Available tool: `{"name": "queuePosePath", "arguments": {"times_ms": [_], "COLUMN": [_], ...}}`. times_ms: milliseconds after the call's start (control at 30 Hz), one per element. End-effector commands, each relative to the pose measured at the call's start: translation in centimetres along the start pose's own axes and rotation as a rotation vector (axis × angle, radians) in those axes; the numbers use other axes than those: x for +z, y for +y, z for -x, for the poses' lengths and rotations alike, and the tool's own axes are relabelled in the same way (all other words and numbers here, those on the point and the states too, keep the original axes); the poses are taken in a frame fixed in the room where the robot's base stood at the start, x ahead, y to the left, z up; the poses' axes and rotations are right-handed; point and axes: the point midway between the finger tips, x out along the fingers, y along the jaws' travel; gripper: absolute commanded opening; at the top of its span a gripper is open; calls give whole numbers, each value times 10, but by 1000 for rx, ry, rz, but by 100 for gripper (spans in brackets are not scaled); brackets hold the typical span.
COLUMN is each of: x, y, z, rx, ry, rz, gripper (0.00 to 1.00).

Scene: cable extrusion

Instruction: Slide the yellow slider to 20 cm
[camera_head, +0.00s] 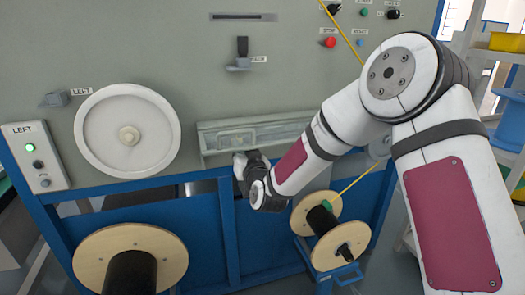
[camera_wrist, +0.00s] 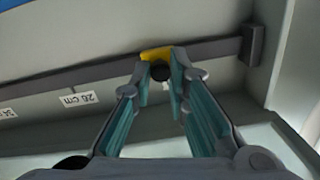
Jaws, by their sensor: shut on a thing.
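The yellow slider (camera_wrist: 156,53) sits on a dark rail (camera_wrist: 205,50) in the wrist view, near the rail's right end block. A round black knob (camera_wrist: 160,72) is on the slider. My gripper (camera_wrist: 161,66) is shut on the slider's knob, with one teal-padded finger on each side of it. A white label (camera_wrist: 76,98), which seems to read 26 cm, lies left of the slider. In the head view, my gripper (camera_head: 242,166) reaches to the recessed panel (camera_head: 225,138), and the slider cannot be made out there.
A large white wheel (camera_head: 100,130) is left of the panel. Wooden spools (camera_head: 165,250) stand below in front of the blue frame. A yellow cable (camera_head: 345,36) runs behind my arm. A recess wall (camera_wrist: 285,55) closes off the rail's right end.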

Motion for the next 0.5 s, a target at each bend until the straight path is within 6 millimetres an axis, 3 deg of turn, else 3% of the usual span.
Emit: {"name": "queuePosePath", "arguments": {"times_ms": [200, 500], "x": [5, 5], "y": [-21, -24], "z": [-1, -1], "rx": [1, 2], "ry": [-1, -1], "rz": [0, 0], "gripper": [0, 0]}}
